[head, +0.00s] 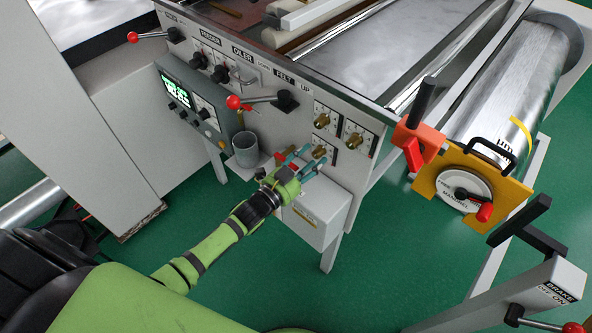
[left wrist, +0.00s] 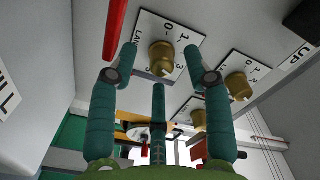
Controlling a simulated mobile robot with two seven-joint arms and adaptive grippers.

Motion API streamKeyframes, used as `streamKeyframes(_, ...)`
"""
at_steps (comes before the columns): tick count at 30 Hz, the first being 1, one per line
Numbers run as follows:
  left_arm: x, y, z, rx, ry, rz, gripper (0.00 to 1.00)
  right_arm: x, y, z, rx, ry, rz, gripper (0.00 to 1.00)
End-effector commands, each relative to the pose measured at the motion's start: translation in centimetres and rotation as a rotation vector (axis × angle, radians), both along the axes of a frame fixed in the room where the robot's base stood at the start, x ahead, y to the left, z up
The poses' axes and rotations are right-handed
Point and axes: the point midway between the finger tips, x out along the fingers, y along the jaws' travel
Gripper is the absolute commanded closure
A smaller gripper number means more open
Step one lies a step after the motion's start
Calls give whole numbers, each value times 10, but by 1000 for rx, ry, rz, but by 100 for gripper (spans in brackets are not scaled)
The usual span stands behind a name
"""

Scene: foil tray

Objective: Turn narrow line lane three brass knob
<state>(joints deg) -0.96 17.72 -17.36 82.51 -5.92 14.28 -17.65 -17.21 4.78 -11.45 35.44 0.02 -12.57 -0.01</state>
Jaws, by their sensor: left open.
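Several small plates with brass knobs sit on the machine's front panel. The lane three brass knob (head: 319,152) is the lowest one in the head view, just beyond my left fingertips. In the left wrist view the nearest brass knob (left wrist: 161,57) stands on a white plate with partly readable "LAN" and "3" lettering. My left gripper (head: 302,159) is open, with its teal fingers spread toward that knob; it also shows in the left wrist view (left wrist: 160,66). I cannot tell whether any finger touches the knob. My right gripper is not in view.
Two other brass knobs, an upper one (head: 323,120) and a right one (head: 355,139), are close by. A red-balled lever (head: 234,102) and a grey cup (head: 246,150) are to the left. A pale box (head: 316,216) is below. An orange-framed roller handwheel (head: 465,190) stands right.

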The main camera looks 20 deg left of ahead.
Motion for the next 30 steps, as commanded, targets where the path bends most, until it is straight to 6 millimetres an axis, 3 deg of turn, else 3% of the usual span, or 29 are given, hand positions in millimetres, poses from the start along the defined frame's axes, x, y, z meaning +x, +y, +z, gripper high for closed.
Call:
streamKeyframes(9, -61, 22, -1, 1, 5, 0, 50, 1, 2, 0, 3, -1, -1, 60)
streamKeyframes(15, -92, 34, -1, 2, 5, 2, 50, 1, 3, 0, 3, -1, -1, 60)
streamKeyframes(21, -104, 38, 0, 1, 2, 1, 50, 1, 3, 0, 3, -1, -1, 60)
streamKeyframes(30, -104, 39, 0, 1, 2, 1, 50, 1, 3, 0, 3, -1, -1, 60)
